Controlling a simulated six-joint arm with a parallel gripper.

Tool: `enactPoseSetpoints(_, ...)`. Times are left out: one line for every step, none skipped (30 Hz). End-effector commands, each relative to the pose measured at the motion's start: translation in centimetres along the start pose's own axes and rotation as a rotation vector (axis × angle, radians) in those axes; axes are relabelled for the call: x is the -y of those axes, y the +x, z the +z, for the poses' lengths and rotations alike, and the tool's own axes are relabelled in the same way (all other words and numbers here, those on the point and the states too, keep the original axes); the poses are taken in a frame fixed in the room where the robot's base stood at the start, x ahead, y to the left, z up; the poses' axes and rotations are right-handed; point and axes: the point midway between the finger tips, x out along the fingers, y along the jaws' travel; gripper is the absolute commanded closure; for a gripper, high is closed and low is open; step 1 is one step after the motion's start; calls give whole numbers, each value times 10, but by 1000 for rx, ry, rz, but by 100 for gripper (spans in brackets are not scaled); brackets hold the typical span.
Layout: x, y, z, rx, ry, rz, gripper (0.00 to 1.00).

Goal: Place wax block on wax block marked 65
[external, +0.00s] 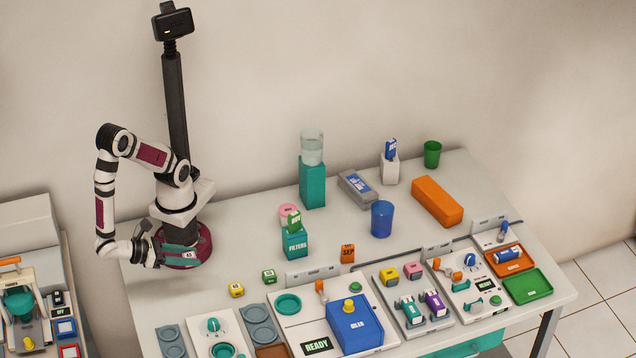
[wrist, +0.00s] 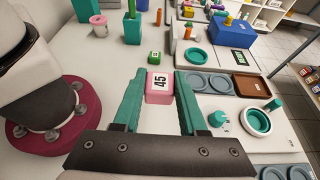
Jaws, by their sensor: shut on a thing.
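My gripper (wrist: 160,88) has teal fingers shut on a pink wax block (wrist: 158,97) with a white label reading 45. In the external view, my gripper (external: 186,255) holds this block beside my base, at the left end of the table. A green block (external: 269,276) and a yellow block (external: 236,290) sit on the bare table to the right of it. The green block also shows beyond the held block in the wrist view (wrist: 154,57). Their labels are too small to read, so I cannot tell which block is marked 65.
Another yellow block (external: 389,276) and a pink block (external: 412,270) sit on a panel at the right. A panel with round grey recesses (external: 257,313) lies at the front. A teal box labelled FILTERS (external: 295,244) stands behind. The table between my base and this box is clear.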

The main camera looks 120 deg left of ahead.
Motion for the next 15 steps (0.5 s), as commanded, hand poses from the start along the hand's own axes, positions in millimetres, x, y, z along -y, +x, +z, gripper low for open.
enactPoseSetpoints(-2,7,-1,4,0,4,100)
enactPoseSetpoints(-2,14,-3,5,1,6,100)
enactPoseSetpoints(-2,28,-4,5,2,10,100)
enactPoseSetpoints(0,40,-6,7,3,11,100)
enactPoseSetpoints(0,51,-8,5,3,13,100)
enactPoseSetpoints(2,66,-10,6,3,13,100)
enactPoseSetpoints(3,77,-12,5,4,13,100)
enactPoseSetpoints(4,87,-13,5,3,13,100)
enactPoseSetpoints(5,99,-15,4,2,12,100)
enactPoseSetpoints(6,106,-17,2,4,11,100)
enactPoseSetpoints(7,113,-18,2,2,10,100)
enactPoseSetpoints(8,120,-19,2,2,9,100)
enactPoseSetpoints(9,124,-19,2,2,7,100)
enactPoseSetpoints(9,127,-21,1,1,7,100)
enactPoseSetpoints(10,131,-25,0,3,6,100)
